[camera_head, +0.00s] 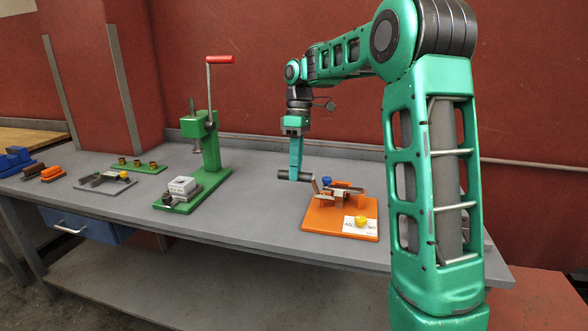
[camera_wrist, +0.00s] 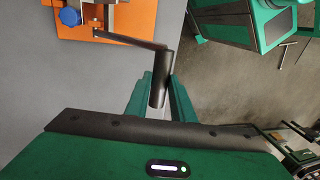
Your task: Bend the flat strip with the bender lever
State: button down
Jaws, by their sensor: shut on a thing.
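The bender stands on an orange base (camera_head: 318,228) at the right of the bench, with a metal strip-like part (camera_head: 345,194) across its middle. Its lever ends in a dark cylindrical handle (camera_head: 289,175) that sticks out to the left. My gripper (camera_head: 297,176) points down and is shut on this handle. In the wrist view the handle (camera_wrist: 158,92) lies between my two green fingers (camera_wrist: 158,98), and the lever arm (camera_wrist: 125,39) runs from it to the orange base. A blue knob (camera_head: 328,182) and a yellow knob (camera_head: 361,221) sit on the bender. Whether the strip is bent is too small to tell.
A green press (camera_head: 208,150) with a red-handled lever (camera_head: 219,60) stands left of the bender. Farther left are a grey fixture (camera_head: 92,184), a green tray (camera_head: 137,167) and orange and blue blocks. The grey bench (camera_head: 240,215) is clear between press and bender.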

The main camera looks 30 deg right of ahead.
jog(key=c, duration=1.9)
grip_release()
jog(key=shift+w+d+f, duration=0.1)
jog(key=shift+d+f, duration=0.15)
jog(key=shift+d, duration=0.2)
jog(key=o, duration=0.5)
jog(key=shift+w+d+f, duration=0.1)
jog(key=shift+w+f, duration=0.55)
jog(key=shift+w, duration=0.25)
jog(key=shift+c, duration=0.2)
jog(key=shift+s+a+r, duration=0.2)
jog(key=shift+s+r, duration=0.3)
jog(key=shift+s, duration=0.05)
jog(key=shift+c, duration=0.5)
jog(key=shift+a, duration=0.1)
jog(key=v, duration=1)
jog(key=shift+r, duration=0.35)
jog(key=shift+w, duration=0.1)
